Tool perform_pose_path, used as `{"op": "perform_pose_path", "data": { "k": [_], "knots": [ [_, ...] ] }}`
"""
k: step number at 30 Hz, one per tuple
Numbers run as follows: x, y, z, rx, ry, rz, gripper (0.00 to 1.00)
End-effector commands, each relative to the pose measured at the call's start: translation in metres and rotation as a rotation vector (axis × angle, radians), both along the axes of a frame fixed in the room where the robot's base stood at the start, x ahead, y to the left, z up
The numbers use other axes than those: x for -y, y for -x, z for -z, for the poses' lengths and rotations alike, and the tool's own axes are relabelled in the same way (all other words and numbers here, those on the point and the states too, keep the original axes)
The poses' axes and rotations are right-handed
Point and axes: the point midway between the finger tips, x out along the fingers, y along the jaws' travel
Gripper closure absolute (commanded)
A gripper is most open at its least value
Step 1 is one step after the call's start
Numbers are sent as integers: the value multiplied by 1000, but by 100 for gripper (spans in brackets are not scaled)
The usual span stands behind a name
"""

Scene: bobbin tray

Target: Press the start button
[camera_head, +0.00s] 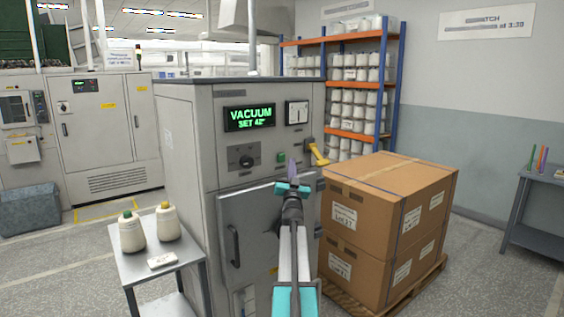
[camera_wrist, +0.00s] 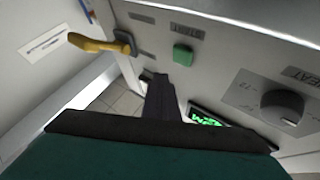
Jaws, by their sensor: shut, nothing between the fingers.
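The green square button (camera_head: 281,157) sits on the front panel of the grey machine (camera_head: 180,140), under a small gauge and right of a black knob. In the wrist view the green button (camera_wrist: 183,54) shows unobstructed above my fingers, beside a small label. My gripper (camera_head: 292,170) is shut and empty, in front of the panel, with its tips just right of and slightly below the button in the head view. In the wrist view my closed dark fingers (camera_wrist: 160,90) point toward the panel. I see no contact with the button.
A yellow-handled lever (camera_head: 318,153) juts out right of the button; it also shows in the wrist view (camera_wrist: 100,43). The black knob (camera_head: 246,160) is to the left. Stacked cartons (camera_head: 380,210) stand at right, and a small table (camera_head: 150,262) with bobbins at left.

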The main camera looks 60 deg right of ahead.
Motion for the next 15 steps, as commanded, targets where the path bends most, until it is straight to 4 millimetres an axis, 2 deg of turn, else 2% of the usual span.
{"op": "perform_pose_path", "data": {
  "k": [7, 15],
  "knots": [
    [-6, 16, 0, 0, 0, 1, 100],
    [-6, 19, 0, -1, 0, 0, 100]
  ]
}}
